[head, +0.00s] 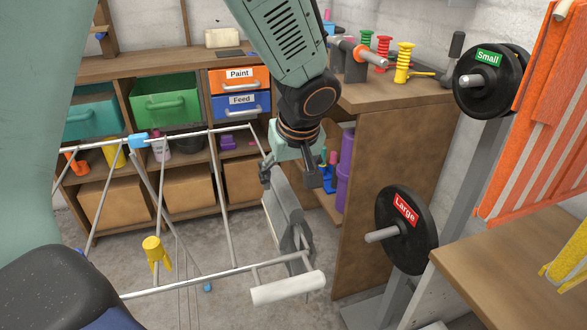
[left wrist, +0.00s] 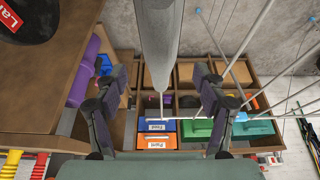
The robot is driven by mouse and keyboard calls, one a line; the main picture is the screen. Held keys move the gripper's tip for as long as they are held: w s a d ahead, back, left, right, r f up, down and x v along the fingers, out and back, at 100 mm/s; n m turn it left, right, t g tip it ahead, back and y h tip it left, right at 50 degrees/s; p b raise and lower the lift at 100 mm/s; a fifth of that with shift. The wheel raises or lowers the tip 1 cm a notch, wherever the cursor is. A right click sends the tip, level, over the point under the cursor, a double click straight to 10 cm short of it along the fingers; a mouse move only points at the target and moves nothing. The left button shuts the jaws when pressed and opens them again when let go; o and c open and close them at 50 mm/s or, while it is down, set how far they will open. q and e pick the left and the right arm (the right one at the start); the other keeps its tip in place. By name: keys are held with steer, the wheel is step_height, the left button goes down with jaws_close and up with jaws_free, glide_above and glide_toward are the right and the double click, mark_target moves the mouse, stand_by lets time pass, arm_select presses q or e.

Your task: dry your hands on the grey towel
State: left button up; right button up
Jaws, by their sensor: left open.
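My left gripper (head: 290,236) points down at the right end of the white drying rack (head: 180,282). In the left wrist view its two grey fingers (left wrist: 158,80) stand wide apart, with nothing pinched. An orange-and-grey striped cloth (head: 550,120) hangs at the far right. My right gripper is not in view.
A shelf unit with green bins (head: 165,101) and orange and blue drawers stands behind. A wooden bench side (head: 385,160) and a stand with black plates (head: 405,228) are close on the right. A wooden tabletop (head: 520,255) lies at lower right.

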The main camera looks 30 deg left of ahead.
mark_target(287, 188)
arm_select(q)
steer(key=shift+a+f, duration=0.1)
steer(key=shift+f, duration=0.4)
steer(key=b+x, duration=0.3)
steer(key=x, duration=0.2)
steer(key=shift+a+f, duration=0.1)
steer(key=shift+f, duration=0.3)
steer(key=shift+w+f, duration=0.2)
steer(key=shift+f, duration=0.15)
steer(key=shift+a, duration=0.1)
steer(key=shift+c, duration=0.4)
jaws_close()
stand_by(0.8)
steer(key=shift+o, duration=0.3)
jaws_free()
